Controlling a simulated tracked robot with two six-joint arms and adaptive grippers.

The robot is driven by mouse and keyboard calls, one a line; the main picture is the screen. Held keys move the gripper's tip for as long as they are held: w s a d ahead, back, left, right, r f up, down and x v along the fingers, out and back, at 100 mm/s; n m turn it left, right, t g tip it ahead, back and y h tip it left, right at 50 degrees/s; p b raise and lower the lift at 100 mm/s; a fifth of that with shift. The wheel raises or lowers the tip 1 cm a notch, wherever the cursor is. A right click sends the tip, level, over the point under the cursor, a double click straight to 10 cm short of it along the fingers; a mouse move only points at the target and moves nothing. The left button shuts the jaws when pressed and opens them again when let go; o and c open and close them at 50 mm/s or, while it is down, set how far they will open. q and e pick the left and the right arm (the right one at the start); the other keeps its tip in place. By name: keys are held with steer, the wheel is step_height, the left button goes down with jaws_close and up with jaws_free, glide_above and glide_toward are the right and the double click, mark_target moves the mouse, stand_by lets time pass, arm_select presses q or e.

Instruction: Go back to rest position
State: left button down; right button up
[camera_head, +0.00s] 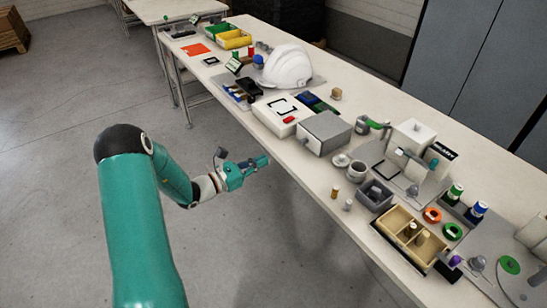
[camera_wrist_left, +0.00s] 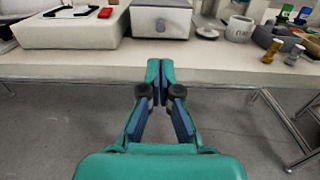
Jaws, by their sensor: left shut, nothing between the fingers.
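My left gripper (camera_head: 262,161) is teal and dark blue, at the end of my teal left arm in the head view. It hangs over the open floor just off the long table's near edge and touches nothing there. In the left wrist view its two fingers (camera_wrist_left: 160,72) meet at the tips, shut and empty, pointing at the table front. My right gripper does not show in either view.
The long table (camera_head: 310,180) carries a white helmet shell (camera_head: 287,66), a white box (camera_head: 281,114), a grey box (camera_head: 325,132), a mug (camera_head: 357,171) and a wooden tray (camera_head: 411,238). A table leg (camera_wrist_left: 283,125) stands at right. The grey floor (camera_head: 70,100) around my left arm is clear.

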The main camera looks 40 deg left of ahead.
arm_select(q)
steer(key=s+d+f+m+g+h, duration=0.2)
steer(key=d+f+g, duration=0.1)
steer(key=d, duration=0.3)
steer(key=s+d+f+m+g+h, duration=0.1)
steer(key=d+f+m+g+h, duration=0.25)
steer(key=d, duration=0.35)
steer(key=s+d+f+m+g+y+p, duration=0.2)
steer(key=s+d+f+m+g, duration=0.3)
steer(key=m, duration=0.8)
steer(key=s+d+f+m+g+y+p, duration=0.2)
steer(key=s+d+f+m+g+y, duration=0.2)
steer(key=s+d+f+m, duration=0.3)
steer(key=shift+s+d+f+m+g, duration=0.3)
steer(key=shift+s+d+m+g, duration=0.35)
steer(key=shift+s+d+m, duration=2.85)
steer(key=shift+w+d+n+p, duration=0.3)
steer(key=shift+w+d+n, duration=0.35)
steer(key=shift+w, duration=0.15)
